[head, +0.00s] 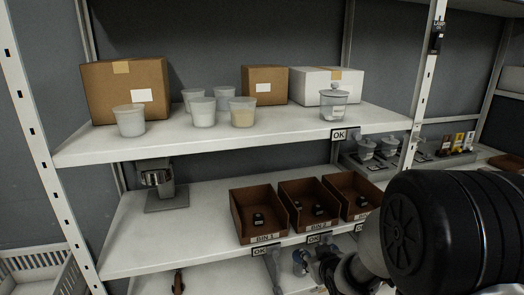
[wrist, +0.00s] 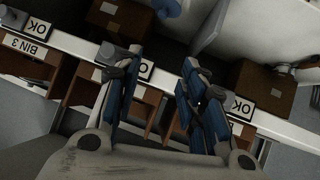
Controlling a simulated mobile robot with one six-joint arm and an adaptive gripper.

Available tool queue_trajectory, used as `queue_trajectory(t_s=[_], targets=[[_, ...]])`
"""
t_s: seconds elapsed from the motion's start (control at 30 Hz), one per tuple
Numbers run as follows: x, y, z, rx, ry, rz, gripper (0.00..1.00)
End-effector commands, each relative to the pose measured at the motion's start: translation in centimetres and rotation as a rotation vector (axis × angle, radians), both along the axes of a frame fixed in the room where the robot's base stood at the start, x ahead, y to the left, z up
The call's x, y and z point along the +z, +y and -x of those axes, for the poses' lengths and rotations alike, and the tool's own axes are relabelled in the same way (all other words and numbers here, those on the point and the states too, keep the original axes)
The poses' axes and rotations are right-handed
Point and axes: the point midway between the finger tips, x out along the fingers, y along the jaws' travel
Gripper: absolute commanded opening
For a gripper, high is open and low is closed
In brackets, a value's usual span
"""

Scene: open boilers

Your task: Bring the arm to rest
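My arm (head: 440,225) reaches in from the lower right of the head view, its large black joint close to the camera. My gripper (head: 290,262) is small there, in front of the lower shelf edge below the bins, and partly hidden by the arm. In the wrist view my gripper (wrist: 150,85) shows two blue-padded fingers standing apart. Nothing is visible held between them. Behind the fingers are a shelf edge with OK tags (wrist: 241,106) and brown bins.
Brown bins (head: 256,228) with small dark parts stand on the lower shelf (head: 125,240), beside a grey device (head: 160,185). The upper shelf (head: 95,150) holds tubs, cardboard boxes (head: 128,85) and a lidded jar (head: 334,103). A white crate (head: 40,272) is at lower left. Shelf posts are nearby.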

Motion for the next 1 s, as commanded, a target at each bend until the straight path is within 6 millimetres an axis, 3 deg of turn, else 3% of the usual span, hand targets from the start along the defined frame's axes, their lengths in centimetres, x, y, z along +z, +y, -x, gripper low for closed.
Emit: queue_trajectory(t_s=[0.03,0.1,0.27,0.4,0.7,0.83,1.0], targets=[[2.3,-0.2,1.2,-0.019,0.02,0.005,0.38],[4.5,-0.6,3.2,-0.052,0.068,0.006,0.38],[8.7,-1.0,9.1,-0.118,0.177,-0.004,0.38],[11.4,-0.9,15.4,-0.17,0.274,-0.029,0.38],[13.7,0.3,29.4,-0.235,0.471,-0.097,0.38],[13.6,0.8,33.0,-0.243,0.525,-0.117,0.38],[13.5,1.0,34.6,-0.246,0.553,-0.124,0.38]])
